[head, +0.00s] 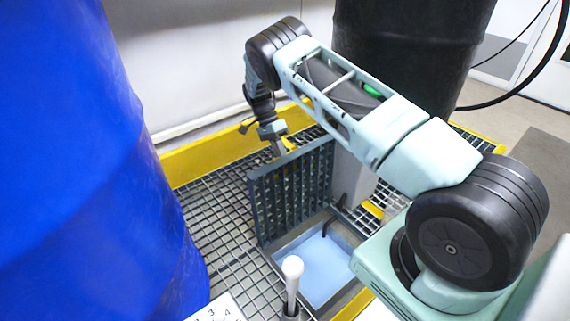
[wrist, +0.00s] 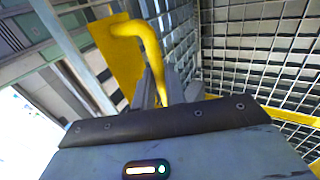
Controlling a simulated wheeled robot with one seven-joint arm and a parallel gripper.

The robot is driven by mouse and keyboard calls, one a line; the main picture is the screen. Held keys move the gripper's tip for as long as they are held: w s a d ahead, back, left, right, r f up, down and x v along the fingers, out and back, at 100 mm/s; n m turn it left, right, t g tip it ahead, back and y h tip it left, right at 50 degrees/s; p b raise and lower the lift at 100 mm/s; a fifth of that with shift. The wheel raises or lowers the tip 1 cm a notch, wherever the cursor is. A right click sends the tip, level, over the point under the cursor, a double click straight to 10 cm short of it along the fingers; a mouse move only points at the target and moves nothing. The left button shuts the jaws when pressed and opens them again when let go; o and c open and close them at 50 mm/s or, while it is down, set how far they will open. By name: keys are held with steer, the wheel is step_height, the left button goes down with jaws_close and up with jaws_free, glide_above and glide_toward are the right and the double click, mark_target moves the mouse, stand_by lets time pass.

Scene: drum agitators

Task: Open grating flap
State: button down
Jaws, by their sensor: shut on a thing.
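The grating flap (head: 292,190) stands steeply raised, close to upright, beside a rectangular opening (head: 322,265) with a light blue surface inside. My gripper (head: 279,148) is behind the flap's top edge in the head view. In the wrist view, my gripper (wrist: 160,88) is shut on a bent yellow handle (wrist: 146,42). The handle joins a yellow plate (wrist: 115,60) on the flap. In the head view the handle and fingertips are too small or hidden to make out.
A large blue drum (head: 85,150) fills the left side, and a black drum (head: 405,50) stands at the back. Grating floor (head: 215,205) with a yellow border (head: 215,155) surrounds the opening. A white-tipped lever (head: 292,275) stands at its front left.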

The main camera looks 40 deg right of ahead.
steer(key=shift+g, duration=0.8)
steer(key=shift+w+a+f+b, duration=0.1)
steer(key=shift+w+f+b, duration=0.3)
steer(key=shift+w+b, duration=0.6)
steer(key=shift+w+f+b, duration=0.35)
steer(key=shift+w+b, duration=0.1)
steer(key=shift+b, duration=0.9)
steer(key=shift+w+a+f+b, duration=0.1)
steer(key=shift+w+f+b, duration=0.3)
steer(key=shift+w+b, duration=0.6)
steer(key=shift+s+b, duration=0.2)
steer(key=shift+b, duration=0.1)
steer(key=c, duration=1.5)
jaws_free()
steer(key=shift+o, duration=0.2)
steer(key=shift+d+r, duration=0.1)
steer(key=shift+r, duration=0.1)
